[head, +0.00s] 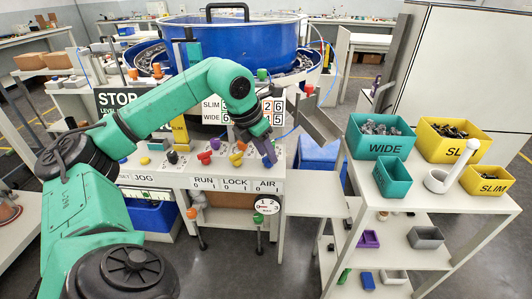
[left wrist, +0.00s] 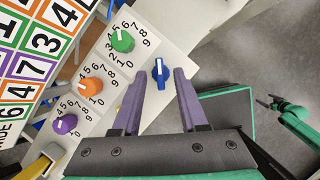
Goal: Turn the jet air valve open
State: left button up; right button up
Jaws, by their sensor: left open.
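The jet air valve appears to be the small blue valve handle (left wrist: 160,72) on the white panel in the left wrist view. In the head view its spot is hidden behind my left gripper (head: 268,152), above the AIR label (head: 266,186). My left gripper (left wrist: 161,82) is open. Its two purple fingers point at the panel, with the blue handle showing between the tips. I cannot tell whether they reach around it or stop short. My right gripper (left wrist: 270,103) seems to be the small dark one at the right of the left wrist view; its jaws are too small to judge.
Green (left wrist: 121,41), orange (left wrist: 90,87) and purple (left wrist: 65,124) dials stand left of the blue handle. A round gauge (head: 267,206) hangs below the panel front. A big blue bowl (head: 235,42) stands behind. A shelf with teal (head: 381,147) and yellow bins (head: 447,148) is at right.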

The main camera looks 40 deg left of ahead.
pick_arm(q)
jog(key=shift+w+f, duration=0.1)
grip_shut()
pick_arm(e)
jog(key=shift+s+d+f, duration=0.1)
jog(key=shift+s, duration=0.55)
